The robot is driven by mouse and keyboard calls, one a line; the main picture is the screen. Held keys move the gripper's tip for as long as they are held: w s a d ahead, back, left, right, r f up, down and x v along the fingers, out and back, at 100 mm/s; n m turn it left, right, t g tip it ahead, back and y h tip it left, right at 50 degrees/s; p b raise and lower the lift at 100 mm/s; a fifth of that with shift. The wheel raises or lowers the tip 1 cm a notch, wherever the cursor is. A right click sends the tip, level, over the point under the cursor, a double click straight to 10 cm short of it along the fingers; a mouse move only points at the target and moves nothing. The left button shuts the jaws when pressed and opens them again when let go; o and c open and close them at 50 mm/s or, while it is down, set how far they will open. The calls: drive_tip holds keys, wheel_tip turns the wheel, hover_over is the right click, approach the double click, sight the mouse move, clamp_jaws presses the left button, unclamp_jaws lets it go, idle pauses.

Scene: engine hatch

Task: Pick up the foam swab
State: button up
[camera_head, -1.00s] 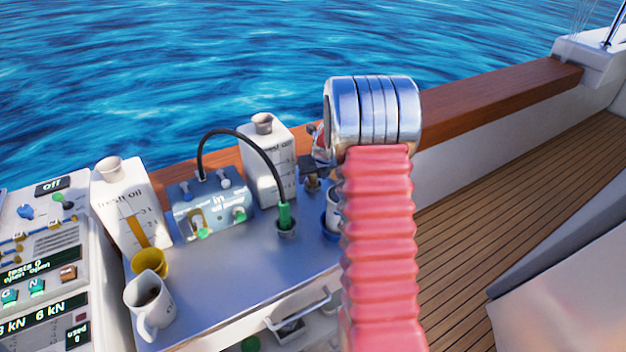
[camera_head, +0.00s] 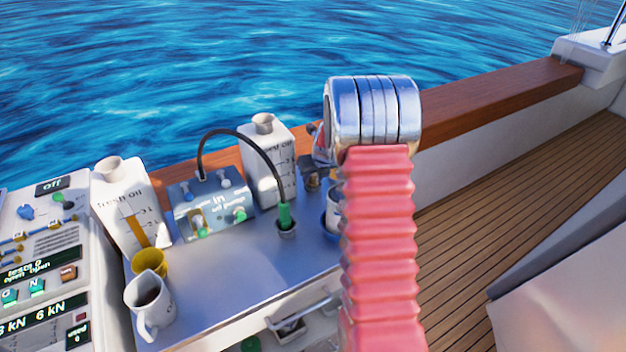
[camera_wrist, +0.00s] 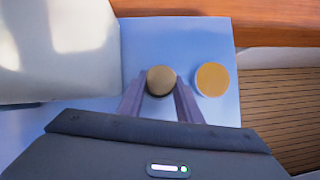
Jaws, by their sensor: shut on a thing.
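In the wrist view, a round tan end (camera_wrist: 160,80), which I take for the foam swab, sits between the two fingertips of my gripper (camera_wrist: 161,84). The fingers are shut on it. Its lower part is hidden, so I cannot tell whether it touches the surface below. In the head view, the dark tip of my gripper (camera_head: 315,178) shows only partly beside my arm, above a blue holder with a white cup-like thing (camera_head: 333,212). The swab cannot be made out there.
A round orange-topped thing (camera_wrist: 212,79) stands close right of the fingers. White fresh oil bottles (camera_head: 266,165) and a blue box (camera_head: 212,207) line the metal bench. A black cable (camera_head: 243,133) arches to a green plug (camera_head: 285,215). A mug (camera_head: 150,307) and yellow cup (camera_head: 150,262) stand left.

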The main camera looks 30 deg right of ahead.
drive_tip(key=shift+c, duration=0.7)
drive_tip(key=shift+r, duration=0.15)
wheel_tip(320, 180, up, 18)
idle(0.4)
